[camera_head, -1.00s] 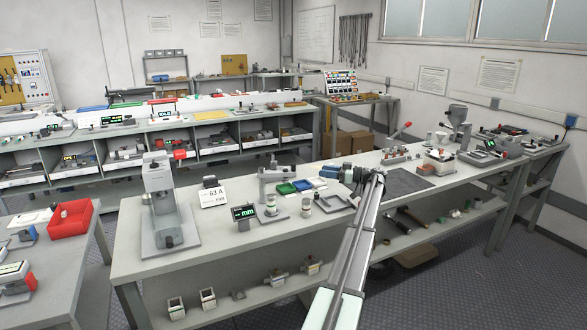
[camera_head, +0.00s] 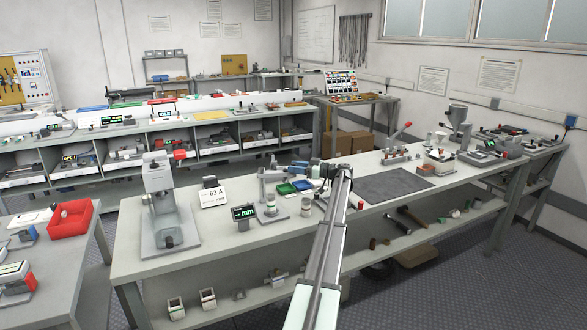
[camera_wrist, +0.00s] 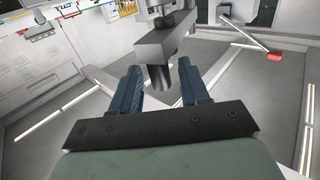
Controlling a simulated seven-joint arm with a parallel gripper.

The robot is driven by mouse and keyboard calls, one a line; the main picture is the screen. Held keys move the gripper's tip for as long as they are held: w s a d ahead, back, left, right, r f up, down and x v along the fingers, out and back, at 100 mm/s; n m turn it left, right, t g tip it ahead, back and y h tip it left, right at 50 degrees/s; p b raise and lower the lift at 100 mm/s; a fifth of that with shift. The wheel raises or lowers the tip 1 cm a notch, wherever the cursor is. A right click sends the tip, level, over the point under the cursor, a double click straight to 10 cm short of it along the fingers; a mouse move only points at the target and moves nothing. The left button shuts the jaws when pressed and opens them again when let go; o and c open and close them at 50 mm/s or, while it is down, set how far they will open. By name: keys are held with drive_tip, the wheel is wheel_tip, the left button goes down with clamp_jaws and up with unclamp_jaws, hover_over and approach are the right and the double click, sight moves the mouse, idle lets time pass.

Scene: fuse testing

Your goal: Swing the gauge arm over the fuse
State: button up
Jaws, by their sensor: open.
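The gauge stand (camera_head: 263,187) is grey, with its arm (camera_head: 275,175) reaching right from the top of its post. A pale fuse (camera_head: 271,208) stands upright on the plate at its foot. The small mm display (camera_head: 244,212) is just left of it. My gripper (camera_head: 314,171) is at the right end of the gauge arm. In the wrist view my gripper's blue fingers (camera_wrist: 158,68) are apart, with a grey block (camera_wrist: 165,42) and its dark round tip (camera_wrist: 161,78) between and beyond them. This looks like the gauge arm's end; I cannot tell whether the fingers touch it.
A 63 A card (camera_head: 214,197) and a grey press (camera_head: 163,205) stand to the left. A pale cylinder (camera_head: 306,206) stands in front of my gripper. A dark mat (camera_head: 396,185) to the right is bare.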

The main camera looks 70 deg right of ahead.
drive_tip(key=shift+w, duration=0.7)
clamp_jaws()
